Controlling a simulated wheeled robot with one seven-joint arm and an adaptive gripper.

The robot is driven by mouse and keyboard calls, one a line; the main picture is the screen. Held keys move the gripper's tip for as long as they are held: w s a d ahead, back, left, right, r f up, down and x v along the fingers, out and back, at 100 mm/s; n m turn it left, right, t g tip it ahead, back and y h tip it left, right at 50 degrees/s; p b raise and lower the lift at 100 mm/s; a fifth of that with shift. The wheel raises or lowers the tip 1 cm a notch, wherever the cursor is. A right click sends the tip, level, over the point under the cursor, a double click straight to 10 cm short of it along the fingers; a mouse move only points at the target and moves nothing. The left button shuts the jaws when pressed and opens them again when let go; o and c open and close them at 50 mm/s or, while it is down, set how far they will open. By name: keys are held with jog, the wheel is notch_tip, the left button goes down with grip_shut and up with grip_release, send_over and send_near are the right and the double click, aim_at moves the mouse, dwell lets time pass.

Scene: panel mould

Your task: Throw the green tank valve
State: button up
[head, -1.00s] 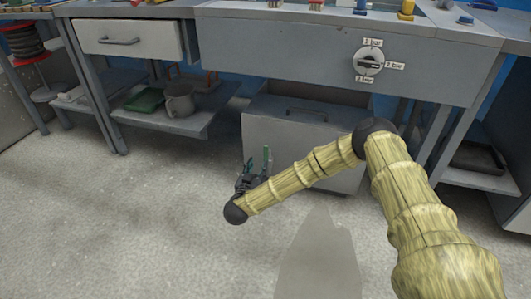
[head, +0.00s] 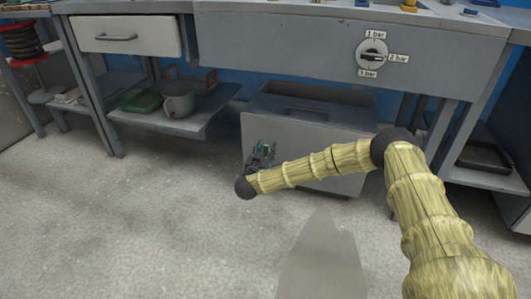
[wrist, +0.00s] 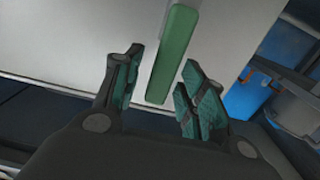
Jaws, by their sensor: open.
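The green valve handle (wrist: 174,58) shows in the wrist view as a long flat green bar, tilted, with a pale grey piece at its upper end. It stands before a pale panel. My gripper (head: 262,148) is open in front of the grey cabinet under the bench in the head view. In the wrist view the bar's lower end lies between my two fingers, nearer the right one; I cannot tell whether it is within their reach or touching. In the head view my fingers hide most of the handle.
The grey cabinet (head: 222,153) stands under the bench (head: 270,42). A pressure dial (head: 371,54) marked 1, 2 and 3 bar is on the bench front. The floor (head: 130,230) is clear.

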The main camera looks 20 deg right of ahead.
grip_shut()
